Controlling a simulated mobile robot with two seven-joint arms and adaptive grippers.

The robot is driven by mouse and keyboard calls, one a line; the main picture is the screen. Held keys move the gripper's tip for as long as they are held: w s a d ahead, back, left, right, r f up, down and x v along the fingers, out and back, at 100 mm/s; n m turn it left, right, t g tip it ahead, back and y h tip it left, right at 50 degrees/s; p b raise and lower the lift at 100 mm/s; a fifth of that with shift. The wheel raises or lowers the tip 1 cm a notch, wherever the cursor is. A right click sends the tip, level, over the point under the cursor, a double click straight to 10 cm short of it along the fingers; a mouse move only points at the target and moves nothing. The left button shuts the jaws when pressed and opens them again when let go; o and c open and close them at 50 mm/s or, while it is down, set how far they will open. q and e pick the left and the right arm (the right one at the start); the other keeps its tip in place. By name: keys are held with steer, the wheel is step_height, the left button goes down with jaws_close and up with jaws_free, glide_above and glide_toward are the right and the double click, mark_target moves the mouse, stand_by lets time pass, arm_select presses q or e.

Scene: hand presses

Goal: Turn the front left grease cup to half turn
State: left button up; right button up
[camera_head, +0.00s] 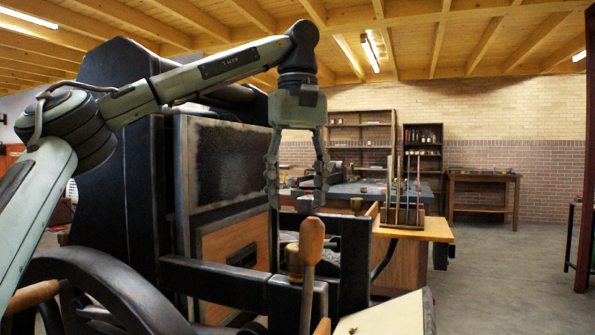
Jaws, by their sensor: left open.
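My left gripper (297,200) points down in the middle of the view, its two fingers spread apart with nothing held between them. A small grey cap (304,206) shows between and just below the fingertips, near the top of the black press frame (352,255). A brass grease cup (293,262) sits lower on the frame, below the gripper and partly hidden by a wooden handle. Another small brass piece (356,204) shows to the right. I cannot tell which one is the front left cup. My right gripper is not in view.
An upright wooden handle (311,243) stands in front of the brass cup. The large black press body (120,150) fills the left, with a spoked wheel below. A wooden side table (425,229) with upright tools stands right. Open floor lies at far right.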

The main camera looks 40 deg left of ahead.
arm_select(q)
step_height(320, 180, up, 3)
steer(key=shift+r, duration=0.2)
stand_by(0.5)
